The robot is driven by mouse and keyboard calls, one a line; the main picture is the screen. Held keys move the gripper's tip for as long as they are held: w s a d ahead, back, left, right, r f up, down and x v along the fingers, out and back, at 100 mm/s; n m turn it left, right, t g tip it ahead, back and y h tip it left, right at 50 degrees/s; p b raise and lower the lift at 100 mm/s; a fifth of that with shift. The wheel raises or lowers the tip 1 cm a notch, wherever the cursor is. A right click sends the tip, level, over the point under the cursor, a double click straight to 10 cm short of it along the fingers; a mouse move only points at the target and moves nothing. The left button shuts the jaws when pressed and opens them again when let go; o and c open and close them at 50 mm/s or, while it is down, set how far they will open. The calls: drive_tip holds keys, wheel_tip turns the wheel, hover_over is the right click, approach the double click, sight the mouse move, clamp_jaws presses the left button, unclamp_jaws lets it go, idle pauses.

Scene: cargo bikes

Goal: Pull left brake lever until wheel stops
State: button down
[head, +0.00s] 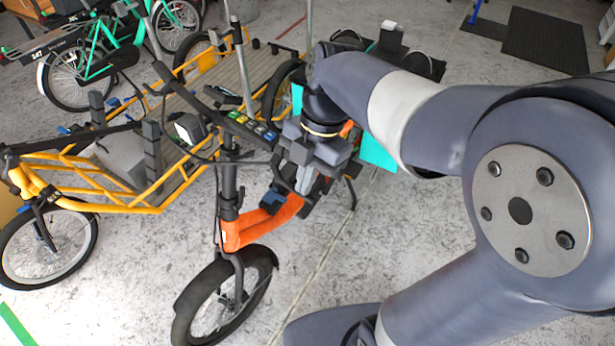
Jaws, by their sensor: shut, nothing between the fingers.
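An orange cargo bike (262,226) stands in the middle of the head view, its front wheel (222,302) toward me. Its dark handlebar (232,124) crosses above the head tube, with a row of coloured pieces on it. I cannot make out the left brake lever; my gripper and wrist cover that part of the bike. I cannot tell whether my gripper touches the bike, or whether a wheel is turning.
A yellow cargo bike (125,193) with a long load bed stands close on the left. A green bike (100,55) is behind it. A dark mat (545,38) lies at the back right.

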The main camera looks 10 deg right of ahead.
drive_tip(key=shift+s+a+f+m+t+y+b, duration=0.35)
drive_tip(key=shift+s+f+m+b, duration=0.2)
drive_tip(key=shift+m+b, duration=0.25)
drive_tip(key=shift+s+a, duration=0.15)
drive_tip(key=shift+a, duration=0.2)
idle(1.3)
